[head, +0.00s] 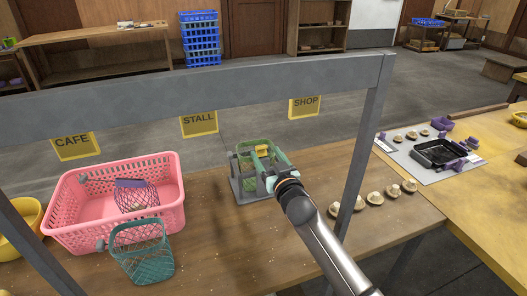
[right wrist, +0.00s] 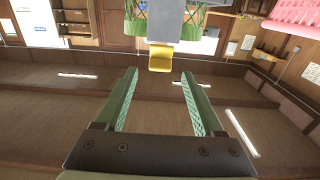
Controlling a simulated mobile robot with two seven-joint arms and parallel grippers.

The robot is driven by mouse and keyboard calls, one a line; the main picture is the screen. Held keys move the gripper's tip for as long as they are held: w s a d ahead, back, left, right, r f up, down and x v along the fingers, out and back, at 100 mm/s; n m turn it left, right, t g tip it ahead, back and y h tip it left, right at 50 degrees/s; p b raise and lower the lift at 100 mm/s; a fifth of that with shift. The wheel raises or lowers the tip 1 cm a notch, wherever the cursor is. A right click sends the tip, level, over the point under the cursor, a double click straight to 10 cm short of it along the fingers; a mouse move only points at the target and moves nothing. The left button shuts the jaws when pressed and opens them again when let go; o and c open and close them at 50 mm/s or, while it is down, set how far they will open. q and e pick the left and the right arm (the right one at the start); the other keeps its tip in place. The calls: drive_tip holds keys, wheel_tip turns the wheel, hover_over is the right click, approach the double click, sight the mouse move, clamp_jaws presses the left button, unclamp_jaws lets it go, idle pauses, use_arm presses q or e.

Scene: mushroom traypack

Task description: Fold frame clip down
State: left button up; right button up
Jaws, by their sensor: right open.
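A grey frame (head: 237,186) stands on the wooden table with a green mesh basket (head: 246,163) in it. A yellow clip (head: 262,149) shows at the top of the frame. In the right wrist view the yellow clip (right wrist: 161,58) hangs from a grey part (right wrist: 165,22), just beyond my fingertips, with green mesh (right wrist: 135,27) beside it. My right gripper (head: 275,171) is at the frame's right side. Its fingers (right wrist: 160,76) are open and nothing is between them. Whether a finger touches the frame cannot be told. My left gripper is not in view.
A pink basket (head: 68,235) and a teal basket (head: 142,268) stand to the left. Several mushrooms (head: 375,198) lie right of my arm. A grey overhead bar (head: 200,92) carries CAFE, STALL and SHOP signs. A black tray (head: 420,154) lies on the right table.

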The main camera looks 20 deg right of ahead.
sight(263, 149)
drive_tip(key=shift+w, duration=1.6)
clamp_jaws()
